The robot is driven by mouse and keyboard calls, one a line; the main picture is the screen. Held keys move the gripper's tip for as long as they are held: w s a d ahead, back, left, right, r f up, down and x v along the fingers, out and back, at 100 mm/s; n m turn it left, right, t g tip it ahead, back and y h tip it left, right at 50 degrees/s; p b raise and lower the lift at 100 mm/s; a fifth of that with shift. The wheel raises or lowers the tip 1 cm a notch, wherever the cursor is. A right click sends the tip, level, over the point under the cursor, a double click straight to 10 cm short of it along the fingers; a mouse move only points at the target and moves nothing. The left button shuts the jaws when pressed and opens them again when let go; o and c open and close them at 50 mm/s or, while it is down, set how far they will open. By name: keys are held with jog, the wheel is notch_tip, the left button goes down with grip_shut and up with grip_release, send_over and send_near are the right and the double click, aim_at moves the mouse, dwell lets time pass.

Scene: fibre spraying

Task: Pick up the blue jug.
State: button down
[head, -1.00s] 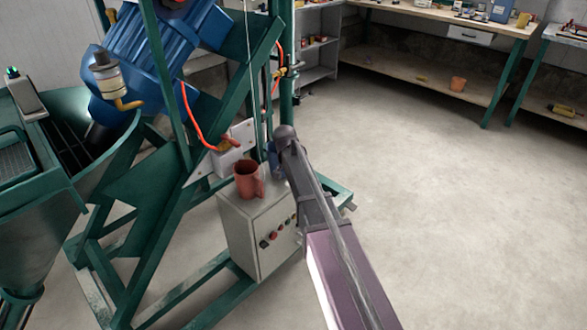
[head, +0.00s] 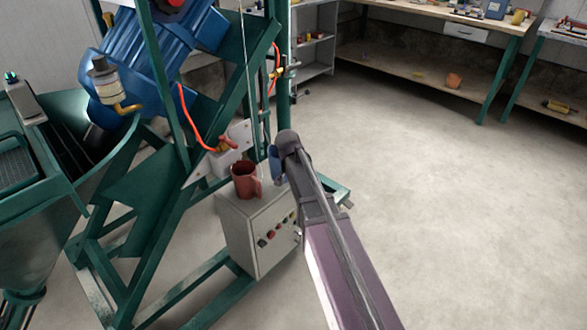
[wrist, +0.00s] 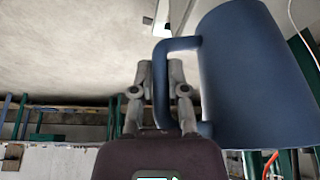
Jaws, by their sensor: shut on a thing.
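The blue jug (wrist: 256,75) fills the upper right of the wrist view, with its handle (wrist: 162,85) on its left side. My gripper (wrist: 161,72) is shut on this handle, one finger on each side. In the head view, a part of the blue jug (head: 275,163) shows just left of my arm's end, above the back right of a grey control cabinet (head: 240,222). My arm hides the rest of the jug and the fingers there. I cannot tell how far the jug is from the cabinet top.
A red-brown jug (head: 244,180) stands on the cabinet, left of the blue jug. A green machine frame (head: 160,200) with a blue motor (head: 150,65) and orange hoses rises close behind and left. Open floor (head: 430,210) lies to the right, with workbenches (head: 440,12) at the back.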

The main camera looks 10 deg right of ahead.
jog(key=s+d, duration=0.1)
jog(key=s, duration=0.8)
jog(key=shift+s+r+p, duration=0.3)
jog(key=shift+r+p, duration=0.15)
jog(key=shift+s+d, duration=0.1)
